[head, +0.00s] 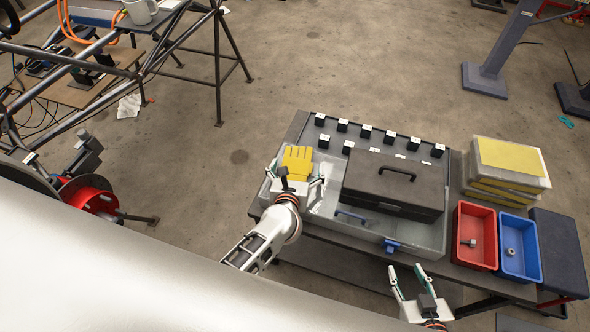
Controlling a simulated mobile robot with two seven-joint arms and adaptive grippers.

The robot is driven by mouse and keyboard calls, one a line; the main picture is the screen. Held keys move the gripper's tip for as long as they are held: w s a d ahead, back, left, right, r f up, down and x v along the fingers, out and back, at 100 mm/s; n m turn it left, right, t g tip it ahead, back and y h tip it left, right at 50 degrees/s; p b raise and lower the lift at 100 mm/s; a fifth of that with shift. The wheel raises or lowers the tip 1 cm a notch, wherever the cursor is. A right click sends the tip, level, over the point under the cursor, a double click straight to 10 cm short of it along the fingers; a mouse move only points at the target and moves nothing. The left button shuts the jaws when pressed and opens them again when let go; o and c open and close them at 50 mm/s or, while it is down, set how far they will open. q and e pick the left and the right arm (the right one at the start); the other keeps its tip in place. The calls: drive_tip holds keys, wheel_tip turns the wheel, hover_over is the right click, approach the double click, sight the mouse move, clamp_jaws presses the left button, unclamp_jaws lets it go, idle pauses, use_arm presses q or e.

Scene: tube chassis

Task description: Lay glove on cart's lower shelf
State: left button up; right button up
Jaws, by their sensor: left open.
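A yellow glove (298,157) shows at the left end of the cart's grey top tray (432,233). My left gripper (296,174) is open, with its two fingers spread near the glove's lower end. The gripper covers part of the glove, and I cannot tell whether they touch. My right gripper (405,268) is open and empty near the cart's front edge. The cart's lower shelf (330,266) shows partly under the top, at the front. Much of it is hidden by the cart top and my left arm.
A black toolbox (393,184) stands on the tray beside the glove, with several small black blocks behind. A red bin (466,247), a blue bin (521,260) and yellow-topped stacked cases (508,157) are to the right. A tube chassis (75,62) fills the upper left. Open floor lies between.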

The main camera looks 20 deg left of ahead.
sight(298, 158)
use_arm(q)
drive_tip(key=x, duration=0.2)
drive_tip(key=shift+w+a+f, duration=0.2)
drive_tip(key=shift+w, duration=0.1)
drive_tip(key=shift+w+a+f, duration=0.1)
drive_tip(key=shift+w+f, duration=0.05)
drive_tip(key=shift+w, duration=0.3)
use_arm(e)
drive_tip(key=shift+w+r, duration=0.15)
drive_tip(key=shift+w, duration=0.25)
use_arm(q)
drive_tip(key=c, duration=1.3)
use_arm(e)
drive_tip(key=shift+s, duration=0.1)
